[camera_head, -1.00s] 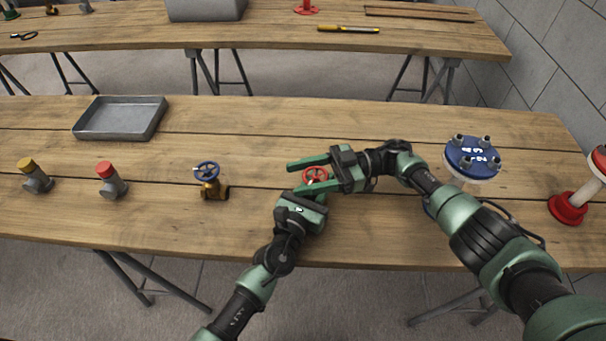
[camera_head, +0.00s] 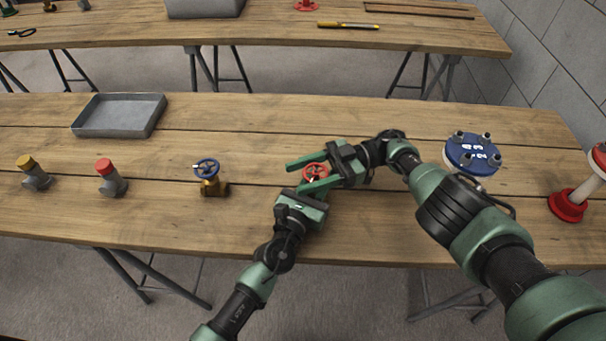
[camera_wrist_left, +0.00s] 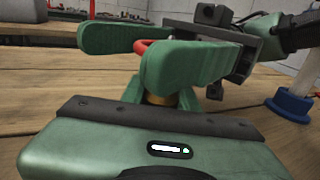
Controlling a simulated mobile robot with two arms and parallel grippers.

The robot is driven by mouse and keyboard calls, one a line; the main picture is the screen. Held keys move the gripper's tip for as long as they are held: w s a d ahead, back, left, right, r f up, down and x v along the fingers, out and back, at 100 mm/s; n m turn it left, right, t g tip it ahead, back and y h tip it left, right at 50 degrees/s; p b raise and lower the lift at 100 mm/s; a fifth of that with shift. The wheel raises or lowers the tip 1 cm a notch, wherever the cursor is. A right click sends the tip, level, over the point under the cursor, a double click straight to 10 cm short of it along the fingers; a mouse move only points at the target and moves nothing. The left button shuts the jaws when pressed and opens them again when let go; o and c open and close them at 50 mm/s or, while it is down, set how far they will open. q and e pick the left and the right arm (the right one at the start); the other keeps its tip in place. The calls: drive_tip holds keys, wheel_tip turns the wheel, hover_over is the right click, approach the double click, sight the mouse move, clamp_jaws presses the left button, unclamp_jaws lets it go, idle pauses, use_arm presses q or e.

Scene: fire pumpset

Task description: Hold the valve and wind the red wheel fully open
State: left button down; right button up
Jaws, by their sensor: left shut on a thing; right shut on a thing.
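The red wheel (camera_head: 313,170) of the valve sits between the two green fingers of my right gripper (camera_head: 300,176), which is shut on it from the right. The wheel's red rim also shows in the left wrist view (camera_wrist_left: 146,46), partly hidden by those fingers. Below the wheel, a bit of the brass valve body (camera_wrist_left: 160,99) shows between my left gripper's fingers (camera_wrist_left: 164,92). My left gripper reaches in from the front and is shut on the valve body. In the head view its fingertips and most of the body are hidden.
A brass valve with a blue wheel (camera_head: 208,172) stands to the left, beside red-capped (camera_head: 107,176) and yellow-capped (camera_head: 30,170) fittings. A grey tray (camera_head: 120,132) lies at the back left. A blue flange piece (camera_head: 470,150) and a red-based part (camera_head: 567,205) stand right.

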sight(304, 175)
drive_tip(key=o, duration=1.4)
drive_tip(key=shift+c, duration=0.2)
drive_tip(key=shift+r, duration=0.15)
drive_tip(key=shift+d+r, duration=0.1)
drive_tip(key=shift+r, duration=0.95)
wheel_tip(304, 175, up, 8)
drive_tip(key=shift+f, duration=0.15)
